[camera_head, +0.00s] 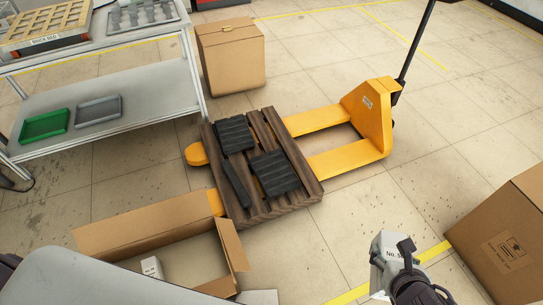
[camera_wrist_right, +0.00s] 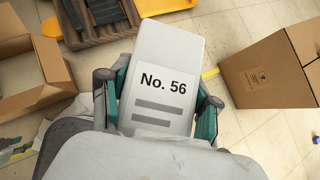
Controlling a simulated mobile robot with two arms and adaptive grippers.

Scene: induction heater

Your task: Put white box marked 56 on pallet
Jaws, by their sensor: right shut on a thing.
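The white box marked "No. 56" (camera_wrist_right: 165,60) is held between the two fingers of my right gripper (camera_wrist_right: 158,100). In the head view the white box (camera_head: 386,249) shows at the lower right, partly behind my right gripper (camera_head: 405,270), held in front of the pallet and to its right. The dark wooden pallet (camera_head: 262,212) lies in the middle of the head view on the yellow forks of a pallet jack. Black ribbed pieces (camera_head: 273,172) lie on its slats. A corner of the pallet (camera_wrist_right: 95,35) shows at the top of the right wrist view. My left gripper is not in view.
An open cardboard box (camera_head: 135,222) with a small white box (camera_head: 151,267) in it stands left of the pallet. Closed cartons stand behind (camera_head: 231,60) and at right (camera_head: 505,245). The yellow pallet jack (camera_head: 370,118) and a grey table (camera_head: 110,125) flank the pallet.

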